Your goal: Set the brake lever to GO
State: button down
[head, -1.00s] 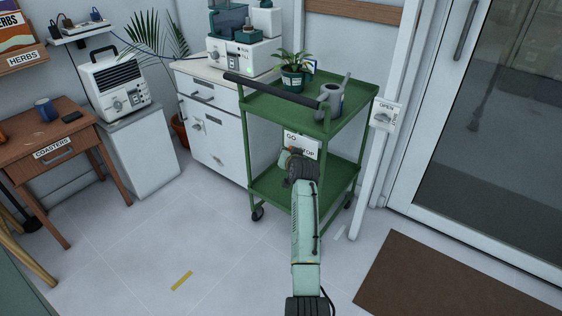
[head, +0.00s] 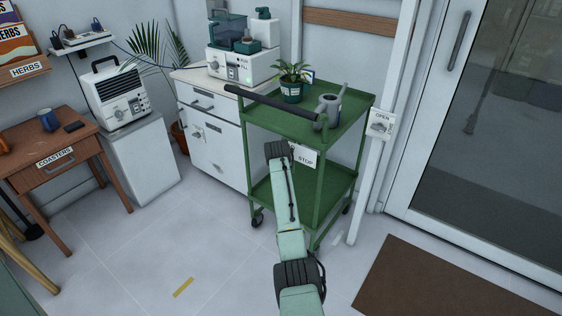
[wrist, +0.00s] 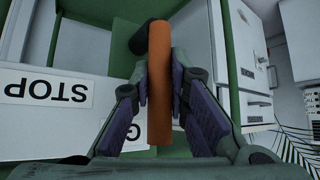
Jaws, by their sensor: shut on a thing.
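The brake lever (wrist: 160,120) is an orange bar in the middle of the wrist view, with a dark round part at its far end. My gripper (wrist: 160,82) has its two fingers closed on it, one on each side. The white label plate (wrist: 45,88) shows STOP upside down on the left; the lever is beside the plate's other end, where only part of the GO lettering shows behind a finger. In the head view the plate (head: 305,158) shows STOP, and my arm hides the lever, fingertips and GO.
The green cart (head: 262,185) carries a potted plant (head: 292,85) and a grey watering can (head: 328,108) on top. A white cabinet (head: 215,145) stands behind it on the left. A glass door (head: 470,130) and brown mat (head: 430,280) lie right.

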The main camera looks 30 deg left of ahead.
jog(key=shift+d+f, duration=0.1)
jog(key=c, duration=1.5)
grip_release()
jog(key=shift+c, duration=0.2)
jog(key=v, duration=1.2)
